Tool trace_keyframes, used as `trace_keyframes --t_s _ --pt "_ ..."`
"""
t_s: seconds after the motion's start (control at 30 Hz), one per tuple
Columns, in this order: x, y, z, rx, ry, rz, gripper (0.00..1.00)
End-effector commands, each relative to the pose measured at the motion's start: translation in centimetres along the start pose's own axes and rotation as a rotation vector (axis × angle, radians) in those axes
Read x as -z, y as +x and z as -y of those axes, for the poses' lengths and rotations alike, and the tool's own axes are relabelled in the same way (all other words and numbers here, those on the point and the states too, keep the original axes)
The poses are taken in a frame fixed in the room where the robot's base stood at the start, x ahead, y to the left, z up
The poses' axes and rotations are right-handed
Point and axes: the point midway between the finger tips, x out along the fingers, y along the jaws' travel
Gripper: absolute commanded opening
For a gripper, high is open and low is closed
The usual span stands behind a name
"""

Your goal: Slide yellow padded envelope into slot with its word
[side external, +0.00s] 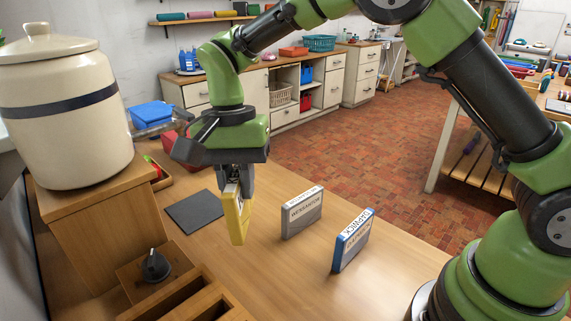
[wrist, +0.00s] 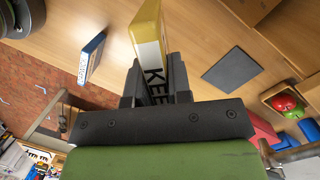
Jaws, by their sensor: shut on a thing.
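My gripper (side external: 236,186) points down above the bench and is shut on the yellow padded envelope (side external: 238,216). The envelope hangs upright below the fingers, apart from any slot. In the wrist view the envelope (wrist: 148,28) shows a white label between the fingers (wrist: 156,82), with letters that look like "KEE"; the rest of its word is hidden. A wooden slotted rack (side external: 190,302) is partly in view at the lower left, below and left of the envelope. Its slot words cannot be seen.
A grey envelope (side external: 302,213) and a blue one (side external: 351,241) stand upright to the right. A black knob (side external: 155,266) and a large crock (side external: 65,105) are at left. The bench front is clear.

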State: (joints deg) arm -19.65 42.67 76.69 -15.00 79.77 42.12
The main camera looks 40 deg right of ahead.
Motion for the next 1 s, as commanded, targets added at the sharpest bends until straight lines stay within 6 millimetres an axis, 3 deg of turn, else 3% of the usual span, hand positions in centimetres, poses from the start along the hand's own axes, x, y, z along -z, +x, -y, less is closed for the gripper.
trace_keyframes --t_s 0.03,0.2,0.43,0.73,1.0 --pt "-1.4 0.1 1.5 0.022 0.079 0.004 0.00" --pt "-5.5 0.2 5.3 0.093 0.364 0.016 0.00" --pt "-9.6 0.2 8.0 0.154 0.620 0.020 0.00" --pt "-10.8 0.8 8.8 0.173 0.713 0.019 0.00" --pt "-10.4 3.3 8.9 0.170 0.713 0.019 0.00"
